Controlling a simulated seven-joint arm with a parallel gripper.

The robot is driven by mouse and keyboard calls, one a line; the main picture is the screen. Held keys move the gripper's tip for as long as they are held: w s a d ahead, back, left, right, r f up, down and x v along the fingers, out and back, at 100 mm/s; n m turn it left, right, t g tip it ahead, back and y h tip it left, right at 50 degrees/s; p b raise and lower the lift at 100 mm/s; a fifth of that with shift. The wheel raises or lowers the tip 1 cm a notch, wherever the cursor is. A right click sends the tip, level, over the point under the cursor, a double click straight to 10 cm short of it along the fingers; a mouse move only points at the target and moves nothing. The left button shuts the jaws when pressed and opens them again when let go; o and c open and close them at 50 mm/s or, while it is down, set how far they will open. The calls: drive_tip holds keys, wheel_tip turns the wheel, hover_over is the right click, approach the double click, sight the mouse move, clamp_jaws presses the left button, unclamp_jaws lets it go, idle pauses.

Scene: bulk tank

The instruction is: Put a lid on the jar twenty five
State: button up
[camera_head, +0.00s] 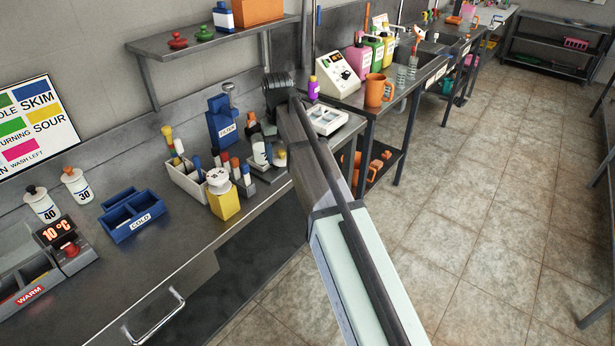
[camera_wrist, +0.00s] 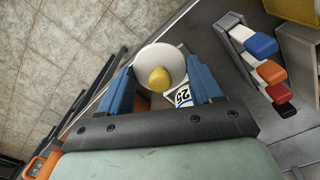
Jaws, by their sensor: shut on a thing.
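In the wrist view, my gripper (camera_wrist: 163,82) has its two blue fingers on either side of a round white lid (camera_wrist: 150,58) with a yellow knob. It is shut on this lid. A tilted label reading 25, on the jar twenty five (camera_wrist: 183,97), shows just below the lid between the fingers. The lid hides most of the jar. I cannot tell whether the lid rests on the jar or is held above it. In the head view my arm reaches to the counter's right end, and the fingers are small and hard to make out.
Capped tubes (camera_wrist: 262,72) in a grey rack stand close beside my right finger in the wrist view. In the head view a yellow block (camera_head: 225,206), a blue FILTER stand (camera_head: 222,122) and a blue COLD box (camera_head: 132,215) stand on the counter. The front counter strip is clear.

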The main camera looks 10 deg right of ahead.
drive_tip(key=w+a+r+m, duration=0.6)
drive_tip(key=w+r+m, duration=0.2)
drive_tip(key=m, duration=0.9)
drive_tip(key=shift+w+a+r, duration=0.15)
drive_tip(key=shift+w+r, duration=0.25)
drive_tip(key=shift+w, duration=0.65)
drive_tip(key=shift+f, duration=0.2)
wheel_tip(320, 180, down, 6)
idle(0.3)
drive_tip(key=shift+f, duration=0.1)
